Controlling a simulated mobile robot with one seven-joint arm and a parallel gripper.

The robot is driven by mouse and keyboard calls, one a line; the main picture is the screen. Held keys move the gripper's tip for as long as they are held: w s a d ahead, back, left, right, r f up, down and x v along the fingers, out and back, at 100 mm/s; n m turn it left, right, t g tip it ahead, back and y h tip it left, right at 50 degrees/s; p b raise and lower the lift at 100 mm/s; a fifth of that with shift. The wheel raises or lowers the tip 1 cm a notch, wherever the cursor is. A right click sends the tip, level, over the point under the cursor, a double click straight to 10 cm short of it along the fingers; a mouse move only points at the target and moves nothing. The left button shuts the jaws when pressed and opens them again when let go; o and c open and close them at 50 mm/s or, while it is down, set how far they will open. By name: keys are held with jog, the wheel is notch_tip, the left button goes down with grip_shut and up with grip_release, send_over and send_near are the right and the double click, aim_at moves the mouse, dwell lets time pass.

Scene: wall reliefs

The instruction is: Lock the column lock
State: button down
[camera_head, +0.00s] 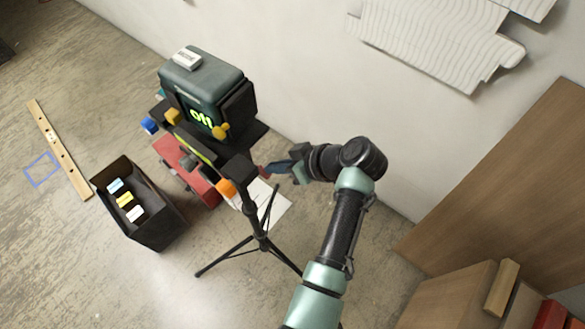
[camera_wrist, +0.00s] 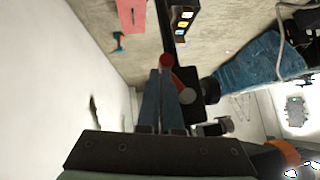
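The column lock is on the black tripod (camera_head: 262,240), which carries a dark green device (camera_head: 205,90). In the wrist view the lock shows as a black block with a red lever (camera_wrist: 177,80) that ends in a round red knob (camera_wrist: 167,62). My gripper (camera_head: 270,169) reaches in from the right, close beside the column. In the wrist view the two fingers of my gripper (camera_wrist: 162,72) lie close together with only a thin gap. Their tips are at the red knob, apparently touching or just beside it. I cannot tell firm contact. Nothing shows clearly held between them.
An orange knob (camera_head: 226,187) sits on the tripod head near my gripper. A red case (camera_head: 185,170) and a black open box (camera_head: 140,205) stand on the floor to the left. The wall is close behind. Wooden boards (camera_head: 510,190) fill the right side.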

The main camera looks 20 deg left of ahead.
jog(key=shift+s+a+f+b, duration=0.1)
jog(key=shift+s+f+b, duration=0.25)
jog(key=shift+f, duration=0.25)
jog(key=shift+w+r, duration=0.1)
jog(key=shift+r, duration=0.05)
jog(key=shift+r+p, duration=0.6)
jog(key=shift+r, duration=0.05)
jog(key=shift+w, duration=0.1)
jog(key=b+v, duration=0.1)
jog(key=v, duration=1.2)
jog(key=shift+b, duration=0.35)
jog(key=shift+a+r, duration=0.1)
jog(key=shift+a, duration=0.05)
